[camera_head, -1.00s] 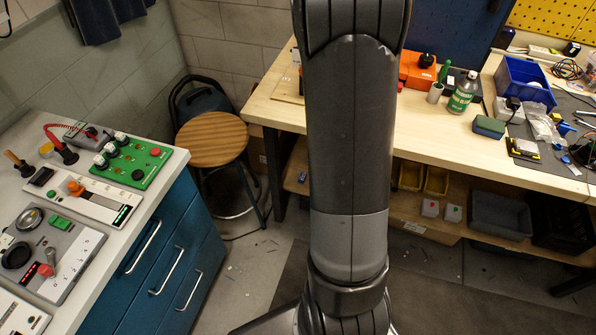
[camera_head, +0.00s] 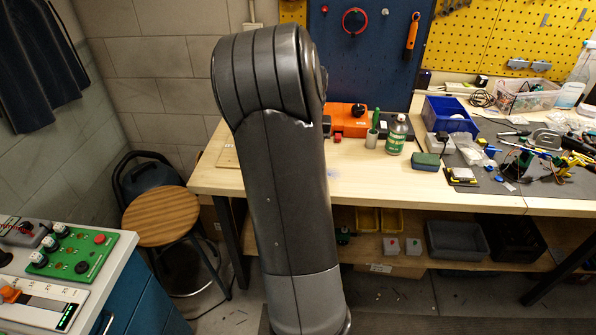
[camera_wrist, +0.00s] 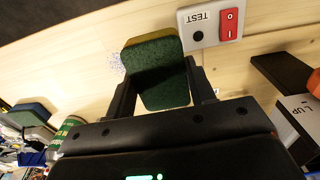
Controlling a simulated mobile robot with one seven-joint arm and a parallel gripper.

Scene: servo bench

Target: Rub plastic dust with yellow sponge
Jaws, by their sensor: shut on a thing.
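My gripper (camera_wrist: 162,84) is shut on the yellow sponge (camera_wrist: 158,72) in the wrist view. The sponge shows a dark green face and a thin yellow edge. Pale specks that look like the plastic dust (camera_wrist: 117,62) lie on the wooden bench top beside the sponge's left edge. A faint pale patch of it also shows in the head view (camera_head: 333,173), just right of my arm. My arm hides the gripper and sponge in the head view. I cannot tell whether the sponge touches the wood.
A TEST switch box (camera_wrist: 211,24) stands close to the sponge. A second sponge-like block (camera_head: 426,161), a green-labelled can (camera_head: 398,134) and a blue bin (camera_head: 449,115) stand to the right on the bench (camera_head: 375,184). A stool (camera_head: 160,215) is at left.

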